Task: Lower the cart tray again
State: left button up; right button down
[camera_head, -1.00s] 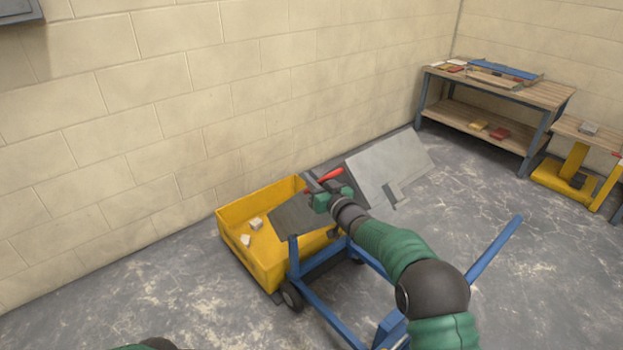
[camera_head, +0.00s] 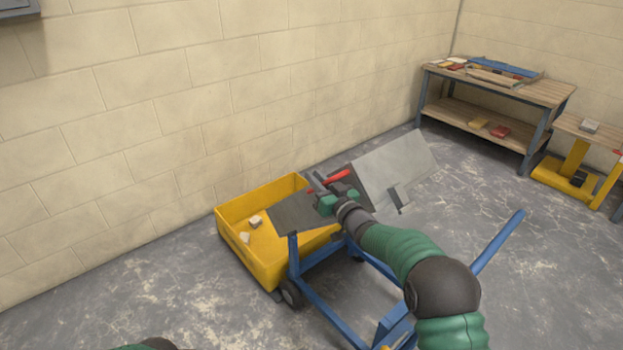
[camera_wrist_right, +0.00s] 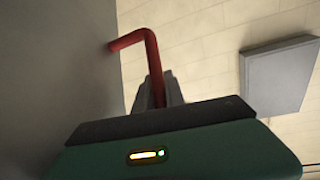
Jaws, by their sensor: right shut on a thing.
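The cart (camera_head: 325,312) has a blue frame and stands on the grey floor. Its grey tray (camera_head: 392,165) is tilted, with its lower left edge over the yellow tub (camera_head: 262,269) and its right end raised. A red bent handle (camera_head: 335,179) is on the tray; it also shows in the right wrist view (camera_wrist_right: 152,58), running down between the fingers. My right gripper (camera_head: 319,184) is shut on the red handle. Its fingers also show in the right wrist view (camera_wrist_right: 160,92). My left gripper is not in view; only a bit of my left arm shows at the bottom edge.
The tub holds a few pale lumps (camera_head: 255,221) and stands close to the block wall (camera_head: 180,110). A blue push bar (camera_head: 497,243) rises at the cart's right. A wooden workbench (camera_head: 495,105) and a yellow-legged stand (camera_head: 570,165) are at the back right. Floor between is clear.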

jog(key=s+d+f+t+y+b, duration=0.1)
jog(key=s+d+f+t+b, duration=0.2)
jog(key=s+d+f+b, duration=0.2)
jog(key=s+d+f+m+t+b, duration=0.1)
jog(key=s+d+f+t+b, duration=0.2)
jog(key=s+d+f+b, duration=0.3)
jog(key=s+f+b, duration=0.3)
jog(key=f+b, duration=0.1)
jog(key=b, duration=0.3)
jog(key=shift+s+f+m+y, duration=0.3)
jog(key=shift+s+y, duration=0.05)
jog(key=shift+y, duration=0.05)
